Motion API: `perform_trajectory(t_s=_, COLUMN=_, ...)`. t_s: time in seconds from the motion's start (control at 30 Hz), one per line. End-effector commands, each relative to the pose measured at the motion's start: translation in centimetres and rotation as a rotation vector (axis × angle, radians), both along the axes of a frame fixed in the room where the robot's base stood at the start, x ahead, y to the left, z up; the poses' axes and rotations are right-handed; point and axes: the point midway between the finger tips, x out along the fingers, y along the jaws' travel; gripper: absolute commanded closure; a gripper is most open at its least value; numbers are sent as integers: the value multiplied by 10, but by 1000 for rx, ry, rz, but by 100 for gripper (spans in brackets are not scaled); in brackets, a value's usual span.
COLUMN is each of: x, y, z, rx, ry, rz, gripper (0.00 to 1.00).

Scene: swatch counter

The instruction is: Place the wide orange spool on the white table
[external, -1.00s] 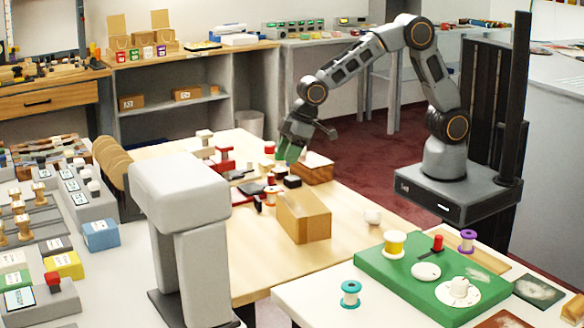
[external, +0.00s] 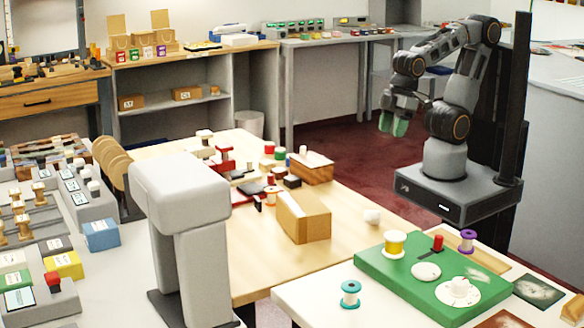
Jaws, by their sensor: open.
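My gripper (external: 394,124), with green fingertips, is open and empty. It hangs in the air to the right of the wooden table, close to my base. No spool is clearly both wide and orange. A small red-orange and white spool (external: 271,196) stands on the wooden table, left of a cardboard box; its exact colour is hard to tell. A wide yellow spool (external: 394,244) stands on a green board on the white table (external: 312,300) at the front right. My gripper is apart from all of these.
The cardboard box (external: 303,217) and a wooden block (external: 312,170) crowd the wooden table (external: 255,270). A grey machine (external: 180,190) stands in front.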

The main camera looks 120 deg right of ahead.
Motion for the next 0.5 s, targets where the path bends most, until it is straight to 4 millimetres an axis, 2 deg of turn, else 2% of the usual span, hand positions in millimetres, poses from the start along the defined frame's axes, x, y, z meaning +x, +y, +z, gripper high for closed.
perform_trajectory(t_s=0.3, x=1, y=-1, z=-1, rx=1, ry=1, rz=-5, gripper=52)
perform_trajectory(t_s=0.43, x=3, y=-10, z=-24, rx=1, ry=62, rz=-42, gripper=52)
perform_trajectory(t_s=0.5, x=15, y=-19, z=-36, rx=3, ry=101, rz=-75, gripper=52)
